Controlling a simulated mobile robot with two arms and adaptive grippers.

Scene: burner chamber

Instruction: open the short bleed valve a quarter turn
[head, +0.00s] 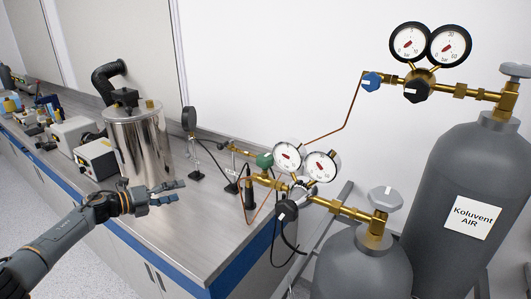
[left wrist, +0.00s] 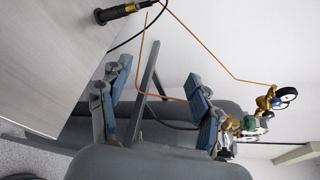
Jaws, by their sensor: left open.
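Which part is the short bleed valve I cannot tell for sure. In the head view the short grey cylinder (head: 365,272) carries a brass regulator with two white gauges (head: 287,157), a green knob (head: 264,160), a black knob (head: 287,211) and a grey top handwheel (head: 386,199). My left gripper (head: 172,192) is open and empty above the bench, left of and apart from this regulator. In the left wrist view my open fingers (left wrist: 158,106) have nothing between them, and brass fittings with a gauge (left wrist: 285,97) show sideways at the right. My right gripper is not in view.
A tall grey cylinder (head: 468,175) labelled "Koluvent AIR" stands at the right with its own regulator. The bench (head: 200,240) holds a steel chamber (head: 136,140), boxes and small stands. Copper tubes and a black cable run by the bench's right end.

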